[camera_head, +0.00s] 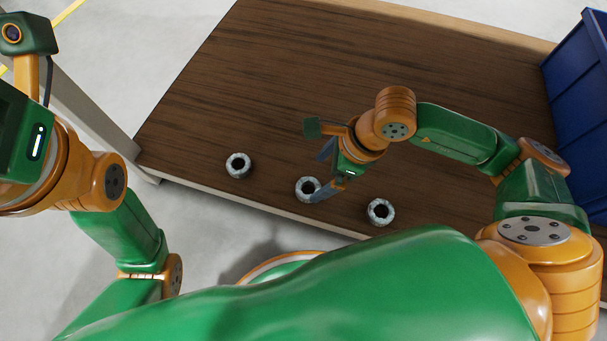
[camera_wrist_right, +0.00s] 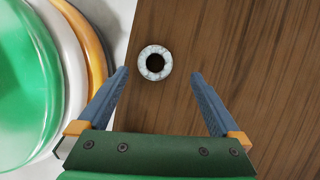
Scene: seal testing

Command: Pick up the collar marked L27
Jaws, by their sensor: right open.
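Three grey, ring-shaped collars lie flat in a row near the front edge of the brown wooden table: a left one (camera_head: 238,165), a middle one (camera_head: 307,189) and a right one (camera_head: 380,212). No marking is readable, so I cannot tell which is L27. My right gripper (camera_head: 321,177) is open above the middle collar, partly overlapping it in the head view. In the right wrist view a single collar (camera_wrist_right: 154,63), probably the middle one, shows between and slightly beyond the open fingertips (camera_wrist_right: 159,73). Nothing is held. My left arm shows at the left, but its fingers are out of frame.
The wooden table (camera_head: 265,75) is clear behind the collars. A blue crate (camera_head: 578,95) stands at the right edge. A pale post (camera_head: 95,122) rises by the table's left front corner. The grey floor (camera_head: 150,45) shows beyond the table.

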